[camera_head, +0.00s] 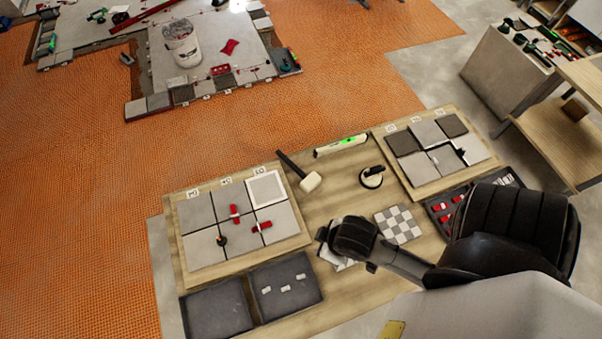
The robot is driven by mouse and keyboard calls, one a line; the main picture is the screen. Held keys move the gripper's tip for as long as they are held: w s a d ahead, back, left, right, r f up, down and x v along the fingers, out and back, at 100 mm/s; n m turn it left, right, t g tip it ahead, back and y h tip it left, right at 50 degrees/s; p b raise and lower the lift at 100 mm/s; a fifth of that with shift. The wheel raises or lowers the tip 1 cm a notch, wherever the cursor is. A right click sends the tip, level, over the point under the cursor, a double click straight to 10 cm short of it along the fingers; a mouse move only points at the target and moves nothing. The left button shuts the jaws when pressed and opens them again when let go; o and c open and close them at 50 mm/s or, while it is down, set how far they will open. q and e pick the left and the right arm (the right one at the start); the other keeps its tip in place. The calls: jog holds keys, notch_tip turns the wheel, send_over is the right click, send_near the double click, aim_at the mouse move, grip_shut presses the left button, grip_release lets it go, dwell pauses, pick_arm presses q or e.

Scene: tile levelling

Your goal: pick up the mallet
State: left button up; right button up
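The mallet (311,181) lies on the wooden table, with a pale head and a dark handle that points to the upper left. It sits between the two tile boards and nothing covers it. My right gripper (325,236) is at the end of the dark arm coming in from the right, nearer the front than the mallet and apart from it. Its fingers are dark and too small to tell open from shut. My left gripper is not in view.
A spirit level (341,146) lies behind the mallet and a black suction cup (372,177) to its right. The left tile board (188,274) holds red clips. A checkered tile sample (398,224) lies near my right arm. Dark trays (217,311) line the front left.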

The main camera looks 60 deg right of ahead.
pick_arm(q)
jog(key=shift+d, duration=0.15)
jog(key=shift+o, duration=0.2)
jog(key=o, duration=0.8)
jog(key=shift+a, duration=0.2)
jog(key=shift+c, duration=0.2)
